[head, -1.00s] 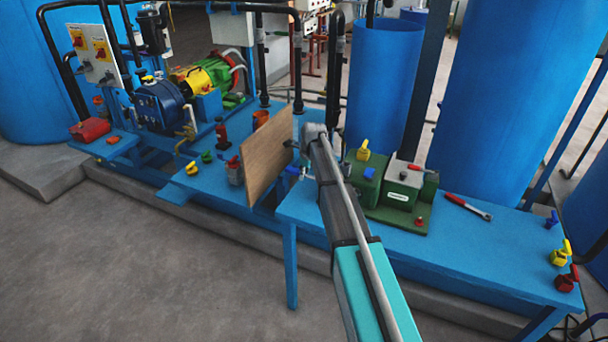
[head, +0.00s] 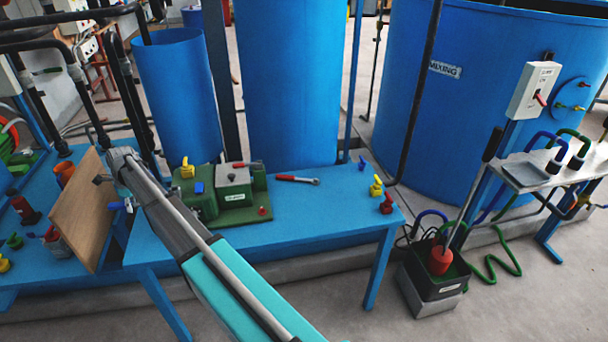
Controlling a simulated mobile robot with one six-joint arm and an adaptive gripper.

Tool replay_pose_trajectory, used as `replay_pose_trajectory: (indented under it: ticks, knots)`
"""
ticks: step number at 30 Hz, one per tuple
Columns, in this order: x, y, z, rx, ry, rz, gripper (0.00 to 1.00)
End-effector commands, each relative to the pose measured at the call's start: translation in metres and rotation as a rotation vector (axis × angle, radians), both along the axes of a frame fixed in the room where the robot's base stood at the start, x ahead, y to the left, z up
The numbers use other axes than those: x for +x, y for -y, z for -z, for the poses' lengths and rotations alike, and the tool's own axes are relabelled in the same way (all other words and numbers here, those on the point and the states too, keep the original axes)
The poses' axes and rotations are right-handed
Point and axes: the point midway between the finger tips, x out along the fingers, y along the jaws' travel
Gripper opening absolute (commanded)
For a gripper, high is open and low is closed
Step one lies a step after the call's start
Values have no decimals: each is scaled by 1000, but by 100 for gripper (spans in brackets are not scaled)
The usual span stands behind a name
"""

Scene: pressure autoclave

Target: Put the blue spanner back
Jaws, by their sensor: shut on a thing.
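My gripper (head: 103,179) is at the left of the picture, at the right edge of an upright wooden board (head: 72,218). It is small and partly hidden by my own arm. It is shut. A small blue piece (head: 119,206) shows just below it, apparently the blue spanner's handle; the rest is hidden, so its exact pose in the jaws cannot be told. A spanner with a red handle (head: 297,179) lies on the blue table (head: 325,210), well to the right of my gripper.
A green machine (head: 229,190) with a yellow knob stands on the table. Blue, yellow and red knobs (head: 376,186) line its right end. Large blue tanks stand behind. The table between spanner and knobs is clear.

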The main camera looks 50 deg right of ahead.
Motion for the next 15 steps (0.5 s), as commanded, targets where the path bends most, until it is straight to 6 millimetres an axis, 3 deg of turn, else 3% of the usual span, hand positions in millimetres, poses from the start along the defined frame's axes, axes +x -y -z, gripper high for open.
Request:
replay_pose_trajectory:
  ticks: [15]
  knots:
    - [0,0,-19,0,0,0,0]
